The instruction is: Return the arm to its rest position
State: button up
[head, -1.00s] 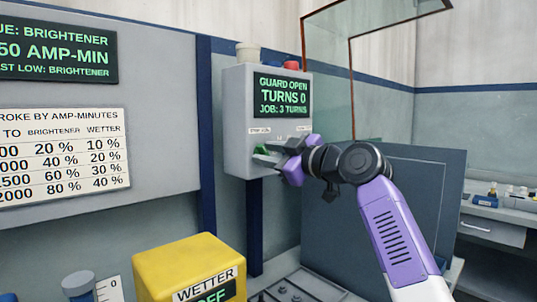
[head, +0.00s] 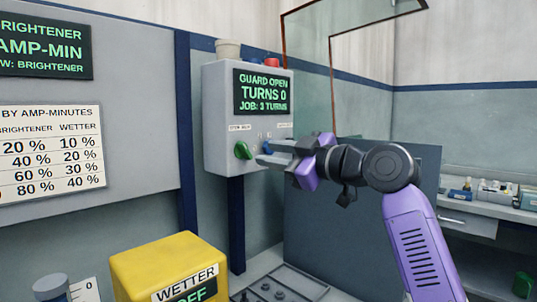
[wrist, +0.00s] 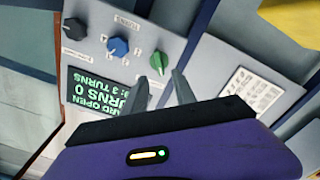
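My arm is stretched out in front of the grey control box (head: 218,115) in the head view. My gripper (head: 266,153) points left, just right of the green knob (head: 242,150) on the box face. In the wrist view my gripper (wrist: 165,79) has its two fingers apart with nothing between them. The green knob (wrist: 159,63) shows just beyond the fingertips, with clear space around it. The blue knob (wrist: 117,47) and the black knob (wrist: 73,27) are farther left. In the head view my gripper partly hides the box's lower right.
The box screen (head: 263,92) reads "GUARD OPEN, TURNS 0, JOB: 3 TURNS". A raised clear guard (head: 335,75) stands behind my arm. A dark panel (head: 330,235) is below it. A yellow WETTER box (head: 165,260) stands front left. A bench (head: 470,215) is at right.

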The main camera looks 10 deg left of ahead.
jog(key=d+r+m+t, duration=0.3)
jog(key=r+m+t, duration=0.1)
jog(key=r, duration=0.1)
jog(key=d+f+m+t+h, duration=0.2)
jog(key=d+f+m+t, duration=0.1)
jog(key=d+f, duration=0.1)
jog(key=s+d+f+m+t+h+p, duration=0.2)
jog(key=s+d+f+m+h, duration=0.3)
jog(key=s+f, duration=0.45)
jog(key=s+d+f+m+t+h+p, duration=0.2)
jog(key=s+d+f+m+h, duration=0.35)
jog(key=f, duration=0.75)
jog(key=s+d+f+g+p, duration=0.2)
jog(key=s+f, duration=0.1)
jog(key=s, duration=1.1)
jog(key=s+d+f+g+h+p, duration=0.1)
jog(key=s+d+f+g+p, duration=0.1)
jog(key=s, duration=1.2)
jog(key=s+d+f+g+p, duration=0.2)
jog(key=s+f, duration=0.4)
jog(key=s, duration=0.8)
jog(key=shift+d+f+g+h+p, duration=0.3)
jog(key=shift+d+g, duration=0.3)
jog(key=shift+d, duration=0.25)
